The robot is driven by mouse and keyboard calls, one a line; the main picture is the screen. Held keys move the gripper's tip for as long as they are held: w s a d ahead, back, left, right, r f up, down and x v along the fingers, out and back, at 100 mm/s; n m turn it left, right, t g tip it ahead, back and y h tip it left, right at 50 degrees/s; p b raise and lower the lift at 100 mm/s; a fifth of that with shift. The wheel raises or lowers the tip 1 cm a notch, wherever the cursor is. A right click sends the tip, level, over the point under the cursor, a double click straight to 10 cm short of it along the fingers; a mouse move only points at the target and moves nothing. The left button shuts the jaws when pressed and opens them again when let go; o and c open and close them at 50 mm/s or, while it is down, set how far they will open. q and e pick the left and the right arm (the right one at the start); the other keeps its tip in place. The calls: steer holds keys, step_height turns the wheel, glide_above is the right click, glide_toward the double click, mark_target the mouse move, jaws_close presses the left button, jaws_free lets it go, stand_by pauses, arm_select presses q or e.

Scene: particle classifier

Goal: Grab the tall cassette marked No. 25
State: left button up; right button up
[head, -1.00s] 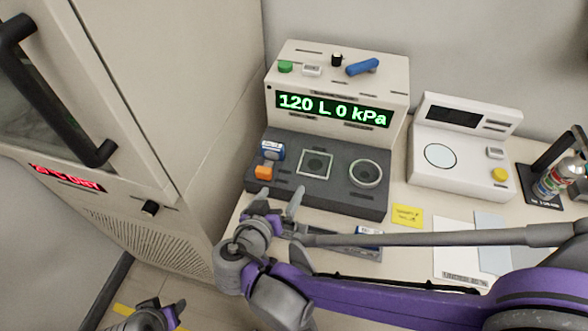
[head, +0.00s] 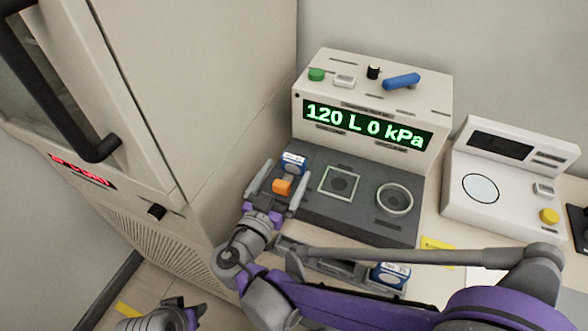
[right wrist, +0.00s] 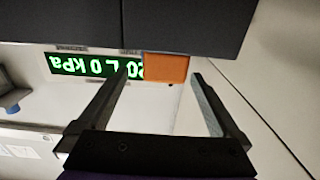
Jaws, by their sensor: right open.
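A cassette with a blue and white label (head: 292,162) stands at the left end of the dark-topped unit (head: 352,209); its number is too small to read. An orange block (head: 282,186) sits just in front of it. My right gripper (head: 286,169) is open, its fingers on either side of the orange block and the labelled cassette. In the right wrist view the orange block (right wrist: 167,67) shows between the spread fingers, apart from both. A second blue-and-white labelled item (head: 392,272) lies in a tray behind my right arm. My left gripper (head: 185,312) is low at left, jaw state unclear.
The display box (head: 368,118) reads 120 L 0 kPa and carries a green button and a blue handle. A white device (head: 511,190) stands to the right. A tall beige cabinet (head: 150,100) with a black handle rises close on the left.

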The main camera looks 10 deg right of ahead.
mark_target(293, 160)
steer(key=x, duration=0.3)
steer(key=shift+w+d+f, duration=0.1)
steer(key=shift+w+f, duration=0.1)
steer(key=shift+w, duration=0.15)
